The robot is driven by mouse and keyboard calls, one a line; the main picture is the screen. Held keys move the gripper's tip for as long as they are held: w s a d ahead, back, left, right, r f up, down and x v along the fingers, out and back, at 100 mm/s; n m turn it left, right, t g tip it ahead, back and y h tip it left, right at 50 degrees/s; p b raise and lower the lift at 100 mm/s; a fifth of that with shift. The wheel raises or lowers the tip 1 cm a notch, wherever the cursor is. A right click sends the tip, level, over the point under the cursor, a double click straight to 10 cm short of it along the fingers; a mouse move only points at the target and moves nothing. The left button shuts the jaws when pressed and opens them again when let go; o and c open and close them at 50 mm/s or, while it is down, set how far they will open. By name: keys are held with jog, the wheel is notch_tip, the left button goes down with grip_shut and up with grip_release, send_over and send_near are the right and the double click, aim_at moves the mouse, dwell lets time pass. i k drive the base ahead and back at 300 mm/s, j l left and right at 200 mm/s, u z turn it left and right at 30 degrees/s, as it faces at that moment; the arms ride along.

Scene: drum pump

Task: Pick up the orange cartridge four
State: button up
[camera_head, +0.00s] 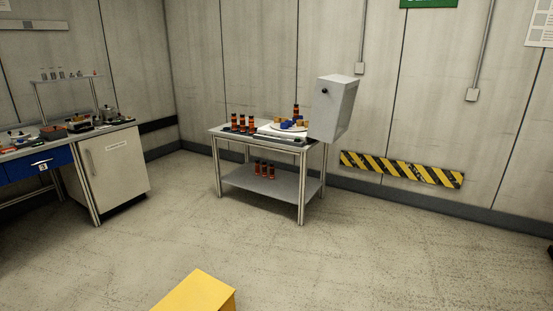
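Several orange-and-black cartridges (243,123) stand upright on the left part of a grey metal table (301,210) across the room. A few more orange cartridges (264,170) stand on its lower shelf (285,188). One more orange cartridge (296,110) shows at the back of the table top, by a white round device (286,127) with blue and yellow parts. No numbers are readable at this distance, so I cannot tell which one is cartridge four. My gripper is not in view.
A grey box (335,106) rises at the table's right end. A workbench with a light cabinet (117,172) and blue drawer (40,163) stands at the left. The floor (240,245) before the table is clear. A striped hazard board (402,169) is on the wall.

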aim_at(234, 119)
jog(key=i, duration=4.3)
